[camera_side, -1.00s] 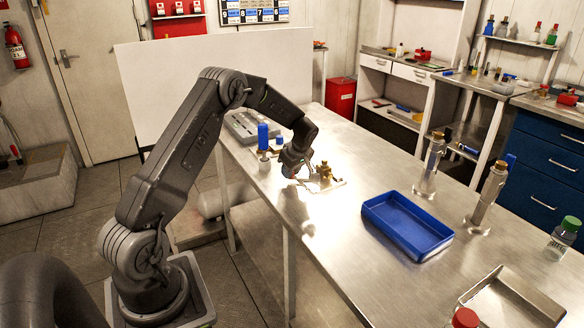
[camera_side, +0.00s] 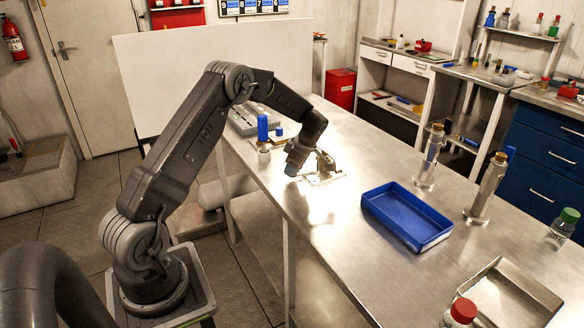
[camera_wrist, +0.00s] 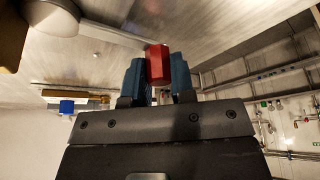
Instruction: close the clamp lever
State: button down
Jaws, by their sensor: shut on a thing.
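In the wrist view, the red grip (camera_wrist: 158,65) of the clamp lever sits between the two blue fingers of my gripper (camera_wrist: 160,82). The fingers are shut on it. A grey metal lever bar (camera_wrist: 115,36) runs from the grip toward a rounded metal part at upper left. In the side view, my gripper (camera_side: 292,168) is low over the bench by the brass-coloured clamp (camera_side: 325,163) on its light plate (camera_side: 328,179). The wrist hides part of the clamp and the red grip there, so the lever's angle is hard to tell.
A blue tray (camera_side: 407,215) lies right of the clamp on the metal bench (camera_side: 345,235). Two upright metal cylinders stand behind it. A blue-topped item (camera_side: 263,130) and a grey block (camera_side: 242,120) stand left of the clamp. Bare bench lies in front.

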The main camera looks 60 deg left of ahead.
jog(key=shift+d+f, duration=0.2)
jog(key=shift+f, duration=0.05)
jog(key=c, duration=1)
grip_release()
jog(key=shift+a, duration=0.1)
jog(key=shift+o, duration=0.2)
jog(key=v, duration=1.4)
jog(key=shift+r, duration=0.15)
